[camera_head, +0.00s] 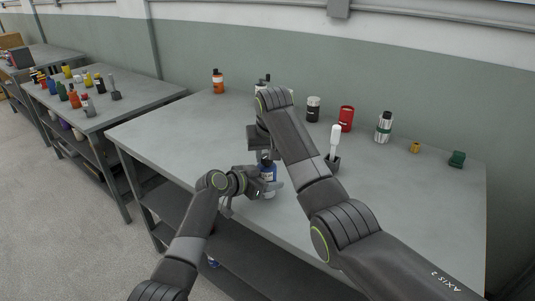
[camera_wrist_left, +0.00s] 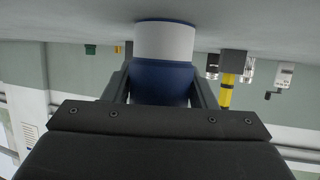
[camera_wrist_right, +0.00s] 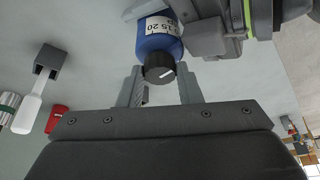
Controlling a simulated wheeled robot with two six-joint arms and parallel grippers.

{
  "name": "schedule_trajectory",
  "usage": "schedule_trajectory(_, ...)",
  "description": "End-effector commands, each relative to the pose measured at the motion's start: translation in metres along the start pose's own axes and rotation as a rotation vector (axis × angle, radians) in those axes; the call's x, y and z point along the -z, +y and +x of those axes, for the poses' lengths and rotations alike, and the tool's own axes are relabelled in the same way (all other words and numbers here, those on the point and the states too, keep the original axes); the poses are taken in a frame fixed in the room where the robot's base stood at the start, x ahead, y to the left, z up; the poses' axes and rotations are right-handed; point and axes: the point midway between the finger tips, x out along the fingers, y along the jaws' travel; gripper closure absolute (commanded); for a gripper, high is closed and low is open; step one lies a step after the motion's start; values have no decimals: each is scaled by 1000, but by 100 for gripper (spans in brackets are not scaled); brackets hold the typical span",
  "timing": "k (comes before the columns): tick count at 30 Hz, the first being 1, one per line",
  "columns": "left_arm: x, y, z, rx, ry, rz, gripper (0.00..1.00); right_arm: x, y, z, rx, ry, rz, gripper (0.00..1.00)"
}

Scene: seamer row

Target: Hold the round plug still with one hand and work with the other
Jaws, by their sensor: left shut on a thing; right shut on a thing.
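A small blue bottle (camera_head: 269,174) with a white band stands upright near the front of the grey table. It has a round black cap (camera_wrist_right: 160,69) with a white line on top, the only round plug-like part I see. My left gripper (camera_head: 266,184) is shut on the bottle's side; its fingers flank the blue body (camera_wrist_left: 162,82) in the left wrist view. My right gripper (camera_head: 265,154) is above it, pointing down, shut on the cap. In the head view, my right arm and gripper hide most of the cap.
Along the back of the table (camera_head: 190,137) stand an orange bottle (camera_head: 217,82), a dark jar (camera_head: 313,109), a red can (camera_head: 346,118) and a silver canister (camera_head: 383,127). A white-handled tool stands in a dark holder (camera_head: 332,163) to the right. The table's left part is clear.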

Motion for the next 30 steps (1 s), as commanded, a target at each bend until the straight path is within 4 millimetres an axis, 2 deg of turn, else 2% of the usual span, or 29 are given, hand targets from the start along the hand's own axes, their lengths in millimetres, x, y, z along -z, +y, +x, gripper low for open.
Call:
schedule_trajectory(9,0,0,0,0,-1,1,75,0,0,0,-6,1,17,91)
schedule_trajectory(10,0,0,0,0,-1,1,75,0,0,0,-6,1,16,66)
schedule_trajectory(12,0,0,0,0,-1,1,75,0,0,0,-6,1,16,59)
schedule_trajectory(23,0,0,0,0,-1,0,75,1,0,-6,-6,2,16,59)
schedule_trajectory(26,0,0,0,0,-1,0,75,1,0,-18,-6,4,16,59)
schedule_trajectory(30,0,0,0,0,-1,0,75,2,0,-47,-6,7,16,59)
